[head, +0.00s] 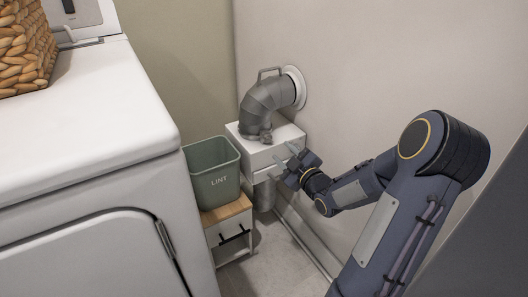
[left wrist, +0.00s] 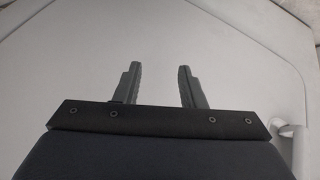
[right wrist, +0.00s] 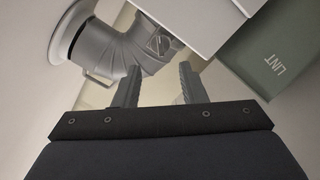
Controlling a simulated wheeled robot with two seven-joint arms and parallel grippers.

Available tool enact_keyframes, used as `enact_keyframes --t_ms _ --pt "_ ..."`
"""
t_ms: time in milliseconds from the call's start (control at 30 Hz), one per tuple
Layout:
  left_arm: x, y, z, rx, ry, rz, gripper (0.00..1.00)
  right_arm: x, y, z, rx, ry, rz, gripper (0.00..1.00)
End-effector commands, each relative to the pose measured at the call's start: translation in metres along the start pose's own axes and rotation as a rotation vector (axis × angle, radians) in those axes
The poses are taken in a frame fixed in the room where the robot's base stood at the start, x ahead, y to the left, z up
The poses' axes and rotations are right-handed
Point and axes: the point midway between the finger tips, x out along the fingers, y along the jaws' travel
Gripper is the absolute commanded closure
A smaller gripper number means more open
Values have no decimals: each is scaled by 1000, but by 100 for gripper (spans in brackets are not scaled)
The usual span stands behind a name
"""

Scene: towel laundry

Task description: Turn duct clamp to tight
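A grey elbow duct (head: 266,101) joins the white wall collar (head: 297,88) to a white box. A grey handle-like loop (head: 268,71) stands up from the duct near the wall; it looks like the duct clamp's handle. In the right wrist view the duct (right wrist: 118,48) shows a band and loop near the wall and a round slotted knob (right wrist: 159,45) at its other end. My right gripper (head: 284,166) is open and empty at the box's front, below and apart from the duct. It also shows open in the right wrist view (right wrist: 157,82). My left gripper (left wrist: 157,80) is open and empty before a white surface.
The white box (head: 262,150) is beneath the duct. A green LINT bin (head: 213,172) stands on a wood-topped stand (head: 226,212) to its left. A white appliance (head: 85,120) with a wicker basket (head: 25,48) fills the left. The wall bounds the right side.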

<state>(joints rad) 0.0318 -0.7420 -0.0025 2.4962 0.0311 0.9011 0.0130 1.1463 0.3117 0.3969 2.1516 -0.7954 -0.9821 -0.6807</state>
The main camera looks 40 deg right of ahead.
Motion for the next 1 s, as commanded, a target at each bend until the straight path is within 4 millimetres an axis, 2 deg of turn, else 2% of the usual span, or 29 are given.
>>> enact_keyframes --t_ms 67,167,400,600,933,1000 --pt "3 -1 2 0 0 0 64 0 -3 -2 -11 27 1 62" --pt "5 -2 3 0 1 0 64 9 -3 -4 -15 35 2 62" --pt "16 -7 8 0 0 0 64 49 -3 -4 -12 34 3 62" --pt "21 -10 10 0 0 0 64 71 -2 -6 -13 31 3 62" --pt "21 -10 11 0 0 0 64 75 -1 -6 -12 29 2 62" --pt "21 -10 11 0 0 0 64 75 -1 -6 -12 29 2 70"
